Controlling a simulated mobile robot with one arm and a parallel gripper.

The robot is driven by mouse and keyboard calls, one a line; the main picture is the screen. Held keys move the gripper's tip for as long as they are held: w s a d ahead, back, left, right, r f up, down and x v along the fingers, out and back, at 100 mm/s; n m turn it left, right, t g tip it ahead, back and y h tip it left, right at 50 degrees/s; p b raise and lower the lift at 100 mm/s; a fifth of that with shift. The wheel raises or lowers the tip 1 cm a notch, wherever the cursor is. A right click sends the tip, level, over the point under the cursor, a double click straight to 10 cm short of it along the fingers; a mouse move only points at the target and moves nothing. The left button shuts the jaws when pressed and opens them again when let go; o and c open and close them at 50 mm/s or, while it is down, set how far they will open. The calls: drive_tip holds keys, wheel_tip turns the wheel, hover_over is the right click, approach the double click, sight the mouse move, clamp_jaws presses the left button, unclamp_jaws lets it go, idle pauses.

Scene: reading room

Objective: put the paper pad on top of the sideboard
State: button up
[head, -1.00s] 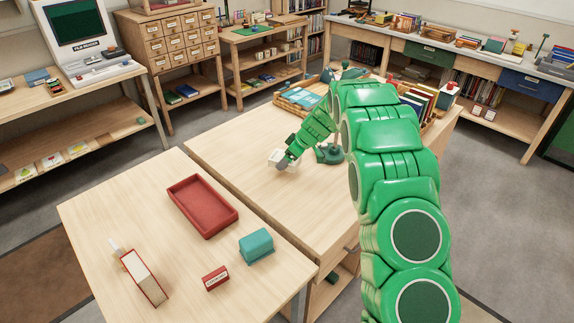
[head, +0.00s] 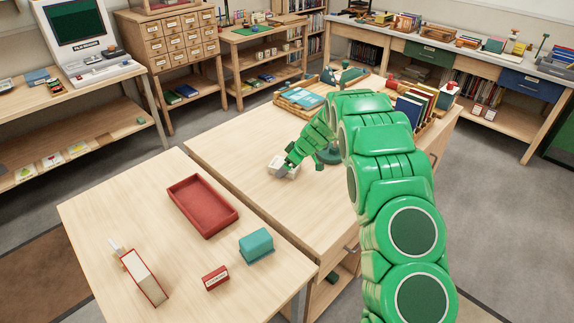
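A small white block that looks like the paper pad (head: 275,168) is at my gripper (head: 289,168), on or just above the wooden top of the middle cabinet. This cabinet, which seems to be the sideboard (head: 235,140), has drawers on its right side. My green arm reaches over its top from the right. My gripper points down at the pad and covers part of it. The fingers are too small and too hidden to tell whether they grip the pad.
The near table (head: 120,195) holds a red tray (head: 203,206), a teal box (head: 256,245), a small red box (head: 215,278) and a red-and-white book (head: 144,277). An organizer (head: 299,97) and upright books (head: 417,104) stand at the cabinet's back. Its front left top is clear.

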drive_tip(key=v, duration=1.2)
drive_tip(key=s+r+m+g+h, duration=0.1)
drive_tip(key=s+r+m, duration=0.2)
drive_tip(key=s+r, duration=0.8)
drive_tip(key=s+d+r+m+g+h, duration=0.1)
drive_tip(key=s+d+m, duration=0.2)
drive_tip(key=s, duration=1.3)
drive_tip(key=s+d+r+m+g+h, duration=0.1)
drive_tip(key=s+d+r+m+h, duration=0.1)
drive_tip(key=s, duration=1.4)
drive_tip(key=s+d+r+m+g+h, duration=0.1)
drive_tip(key=s+d+r+m+h, duration=0.1)
drive_tip(key=s, duration=1.4)
drive_tip(key=shift+d+r+m+g, duration=0.15)
drive_tip(key=shift+d+m, duration=0.3)
drive_tip(key=shift+m, duration=0.25)
drive_tip(key=shift+d+m+g, duration=0.15)
drive_tip(key=shift+d+m, duration=0.3)
drive_tip(key=shift+m, duration=0.25)
